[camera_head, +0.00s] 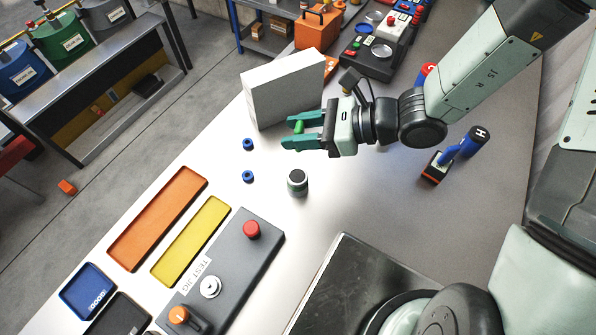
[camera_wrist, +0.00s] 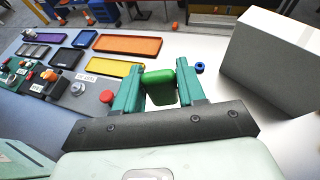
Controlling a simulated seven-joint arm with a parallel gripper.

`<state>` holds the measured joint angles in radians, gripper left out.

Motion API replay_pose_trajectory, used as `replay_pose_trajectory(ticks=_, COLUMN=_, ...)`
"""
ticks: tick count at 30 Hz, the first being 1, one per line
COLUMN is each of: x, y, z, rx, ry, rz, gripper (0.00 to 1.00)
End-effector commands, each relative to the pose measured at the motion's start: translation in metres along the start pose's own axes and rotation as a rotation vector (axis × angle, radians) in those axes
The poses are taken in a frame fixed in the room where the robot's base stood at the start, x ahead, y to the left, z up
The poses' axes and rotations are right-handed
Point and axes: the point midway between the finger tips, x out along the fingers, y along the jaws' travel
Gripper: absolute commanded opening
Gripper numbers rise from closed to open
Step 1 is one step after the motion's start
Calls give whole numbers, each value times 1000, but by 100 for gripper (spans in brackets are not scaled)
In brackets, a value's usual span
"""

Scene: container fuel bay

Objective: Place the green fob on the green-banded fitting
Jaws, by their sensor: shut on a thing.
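My gripper (camera_head: 290,130) has teal fingers and is shut on the green fob (camera_head: 299,127). In the wrist view the fob (camera_wrist: 161,87) is a rounded green piece held between the two fingers. The gripper is above the table beside the white box. I cannot make out the fitting in the wrist view.
Two blue rings (camera_head: 248,144) lie left of the fitting. A large white box (camera_head: 285,88) stands close behind the gripper. Orange (camera_head: 157,218) and yellow (camera_head: 191,240) trays and a grey test jig (camera_head: 222,270) lie front left. A blue-handled tool (camera_head: 458,153) stands at right.

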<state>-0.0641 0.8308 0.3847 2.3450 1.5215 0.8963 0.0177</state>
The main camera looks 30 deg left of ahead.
Motion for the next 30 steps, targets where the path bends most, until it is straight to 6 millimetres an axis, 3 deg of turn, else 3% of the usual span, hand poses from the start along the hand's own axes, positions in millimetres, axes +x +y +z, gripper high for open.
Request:
replay_pose_trajectory(ticks=5, x=10, y=12, z=-16, rx=-3, ry=-3, rz=24, gripper=11)
replay_pose_trajectory(ticks=21, x=38, y=11, z=-84, rx=-6, ry=-3, rz=22, gripper=11)
replay_pose_trajectory(ticks=30, x=39, y=11, z=-89, rx=-8, ry=-2, rz=20, gripper=11)
